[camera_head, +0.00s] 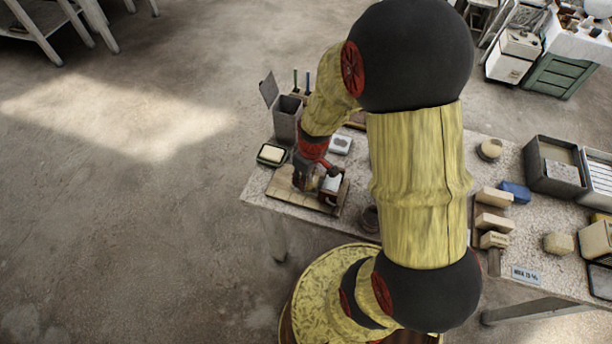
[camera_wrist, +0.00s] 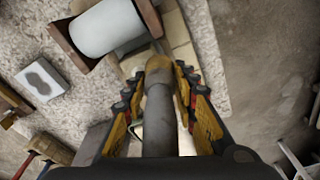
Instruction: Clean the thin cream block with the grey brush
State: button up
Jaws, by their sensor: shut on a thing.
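My gripper (camera_head: 308,181) is low over the wooden board at the table's left end. In the wrist view my gripper (camera_wrist: 159,80) is shut on a grey handle, which I take to be the grey brush (camera_wrist: 159,125). Its far end is tan-brown, and I cannot clearly see bristles. A thin pale block with a dark grey patch (camera_wrist: 40,79) lies flat on the table at the left of the wrist view, apart from the brush. In the head view this pale block (camera_head: 341,144) is just beyond my gripper.
A white cylinder in a brown wooden holder (camera_wrist: 104,30) is close by on the board (camera_head: 283,188). A dark dish with a cream pad (camera_head: 271,154) and a grey lidded box (camera_head: 286,118) stand left. Cream blocks (camera_head: 493,197) and grey bins (camera_head: 553,166) fill the right side.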

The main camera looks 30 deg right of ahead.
jog(key=shift+w+d, duration=0.1)
jog(key=shift+w+d+b, duration=0.2)
jog(key=shift+w+d, duration=0.5)
jog(key=shift+d, duration=0.2)
jog(key=shift+w+d+b, duration=0.2)
jog(key=shift+w+d, duration=0.5)
jog(key=shift+d, duration=0.2)
jog(key=shift+s+a, duration=0.1)
jog(key=shift+a, duration=0.05)
jog(key=shift+s+a+p, duration=0.15)
jog(key=shift+s+a, duration=0.55)
jog(key=shift+a, duration=0.2)
jog(key=shift+s+a+p, duration=0.15)
jog(key=shift+s+a, duration=0.55)
jog(key=shift+a, duration=0.15)
jog(key=shift+w+d+b, duration=0.2)
jog(key=shift+w+d, duration=0.55)
jog(key=shift+d, duration=0.2)
jog(key=shift+w+d+b, duration=0.2)
jog(key=shift+w+d, duration=0.55)
jog(key=shift+d, duration=0.2)
jog(key=shift+r, duration=0.15)
